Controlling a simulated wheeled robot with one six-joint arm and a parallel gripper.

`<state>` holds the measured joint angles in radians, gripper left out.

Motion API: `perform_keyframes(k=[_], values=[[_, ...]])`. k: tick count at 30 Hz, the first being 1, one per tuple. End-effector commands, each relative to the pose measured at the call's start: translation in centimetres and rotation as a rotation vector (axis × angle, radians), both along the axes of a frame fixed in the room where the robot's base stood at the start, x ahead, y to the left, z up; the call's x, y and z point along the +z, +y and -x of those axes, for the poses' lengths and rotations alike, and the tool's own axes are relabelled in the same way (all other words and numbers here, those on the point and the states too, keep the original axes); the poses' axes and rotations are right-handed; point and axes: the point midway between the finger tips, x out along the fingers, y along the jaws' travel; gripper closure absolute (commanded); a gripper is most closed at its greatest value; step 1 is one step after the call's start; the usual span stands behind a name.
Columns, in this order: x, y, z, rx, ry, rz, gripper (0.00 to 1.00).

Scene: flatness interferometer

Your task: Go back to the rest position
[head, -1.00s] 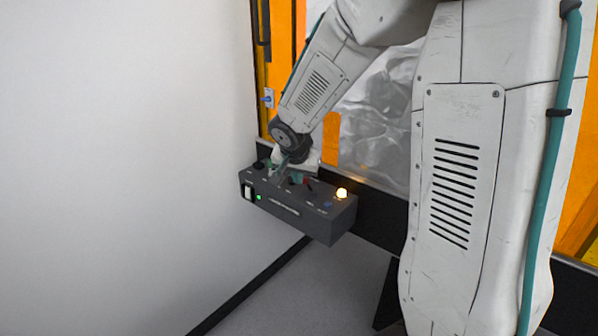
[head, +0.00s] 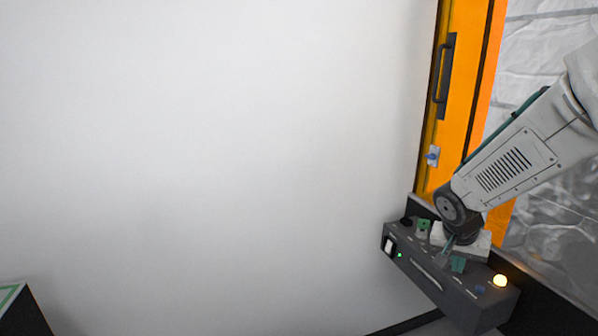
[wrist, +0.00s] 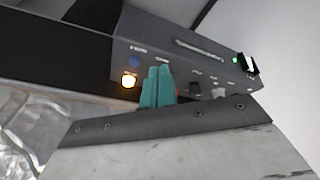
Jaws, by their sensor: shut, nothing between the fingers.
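My gripper (head: 452,246) is over the top of a dark grey control box (head: 428,275), at the lower right of the head view. In the wrist view its teal fingers (wrist: 157,87) are together with nothing between them, in front of the control box (wrist: 165,40). Whether the fingertips touch the box cannot be told. The box carries a lit amber lamp (head: 500,281), a green light (head: 399,255), a white rocker switch (head: 388,244) and a blue button (head: 480,289). My wrist hides part of the panel.
An orange frame (head: 460,100) with a dark handle (head: 445,75) stands behind the box. A blue-and-white latch (head: 433,156) is on it. A white wall (head: 200,150) fills the left. A dark block with a green-edged top (head: 18,310) is at the lower left.

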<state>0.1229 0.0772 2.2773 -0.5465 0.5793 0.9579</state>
Motion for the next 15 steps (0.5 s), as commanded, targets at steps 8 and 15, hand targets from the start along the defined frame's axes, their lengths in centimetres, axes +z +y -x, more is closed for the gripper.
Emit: perform_keyframes(k=[8, 15], values=[[3.5, 2.6, 9.6, 0.226, 0.262, -0.027, 1.0], [7.6, 7.1, 18.9, 0.47, 0.368, -0.14, 1.0]])
